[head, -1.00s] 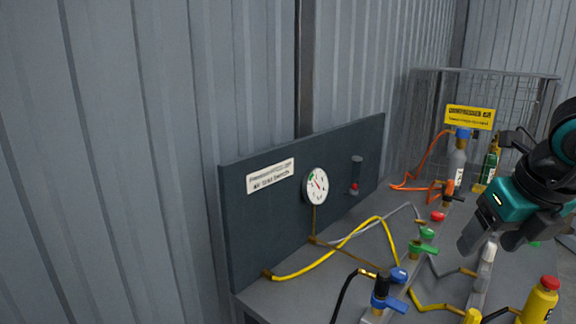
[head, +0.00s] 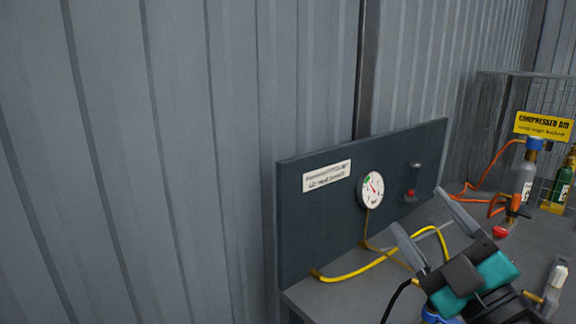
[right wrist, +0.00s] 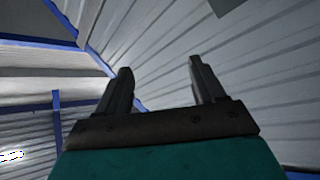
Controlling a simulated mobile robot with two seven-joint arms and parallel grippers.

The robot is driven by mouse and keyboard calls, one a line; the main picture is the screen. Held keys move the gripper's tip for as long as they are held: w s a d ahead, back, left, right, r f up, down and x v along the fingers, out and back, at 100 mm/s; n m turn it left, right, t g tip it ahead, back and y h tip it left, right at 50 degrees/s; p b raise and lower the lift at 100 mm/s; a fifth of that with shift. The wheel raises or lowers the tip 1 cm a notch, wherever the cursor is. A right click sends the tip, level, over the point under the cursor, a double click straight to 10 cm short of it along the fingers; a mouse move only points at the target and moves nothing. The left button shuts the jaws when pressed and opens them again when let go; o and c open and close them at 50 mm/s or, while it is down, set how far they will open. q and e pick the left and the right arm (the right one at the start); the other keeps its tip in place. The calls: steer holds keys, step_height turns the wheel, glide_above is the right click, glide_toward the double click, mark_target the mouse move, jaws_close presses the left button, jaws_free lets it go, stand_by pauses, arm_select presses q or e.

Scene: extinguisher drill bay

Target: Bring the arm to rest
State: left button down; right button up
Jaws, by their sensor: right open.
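My right gripper (head: 425,222) is in the lower right of the head view, above the grey bench (head: 325,297). Its two grey fingers are spread apart and point up and to the left, with nothing between them. The right wrist view shows the same gripper (right wrist: 160,80) open and empty, with corrugated wall and blue beams beyond it. The gripper and its teal wrist hide part of the bench top. My left gripper is in neither view.
A dark panel (head: 315,235) with a round gauge (head: 370,189) stands along the bench's back. A yellow hose (head: 350,275) lies before it. A grey cylinder (head: 524,180), a green bottle (head: 563,183) and a yellow sign (head: 543,126) are at the far right.

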steer(key=s+d+f+m+g+h, duration=0.2)
steer(key=d+f+m+g+h, duration=0.25)
steer(key=f, duration=0.55)
steer(key=s+d+f+m+g+h, duration=0.25)
steer(key=f+m+h, duration=0.25)
steer(key=f+m, duration=0.3)
steer(key=s+a+f+g+y, duration=0.1)
steer(key=s+a+f+g, duration=0.2)
steer(key=s+f+g, duration=0.35)
steer(key=s+a+f+g+y, duration=0.15)
steer(key=s+f+g, duration=0.25)
steer(key=s+f, duration=0.5)
steer(key=w+a+f+t+y, duration=0.1)
steer(key=w+a+f+t, duration=0.2)
steer(key=w+f+t, duration=0.4)
steer(key=shift+f, duration=0.15)
steer(key=shift+a, duration=0.1)
